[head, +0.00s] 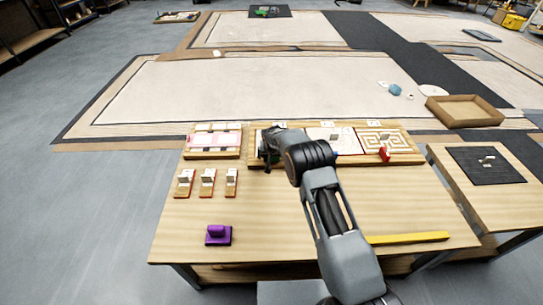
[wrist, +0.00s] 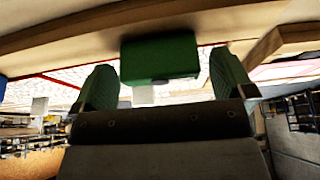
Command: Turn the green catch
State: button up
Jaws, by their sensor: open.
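The green catch (wrist: 160,58) shows as a dark green block at the top middle of the wrist view, against a pale wooden edge. My gripper (wrist: 163,84) is open, with one green-padded finger on each side of the block and a gap on both sides. Whether the block lies fully between the fingertips or just beyond them I cannot tell. In the head view my gripper (head: 268,158) is low over the left part of the long panel board (head: 348,161) at the back of the table. The catch is hidden there behind my gripper and arm.
On the wooden table (head: 270,220) stand a small panel board (head: 214,155), several small tile holders (head: 207,190), a purple block (head: 217,233) and a yellow bar (head: 408,238). A red piece (head: 385,154) sits on the maze panel. A side table (head: 480,195) stands right. The front middle is clear.

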jog(key=shift+f, duration=0.15)
jog(key=c, duration=0.9)
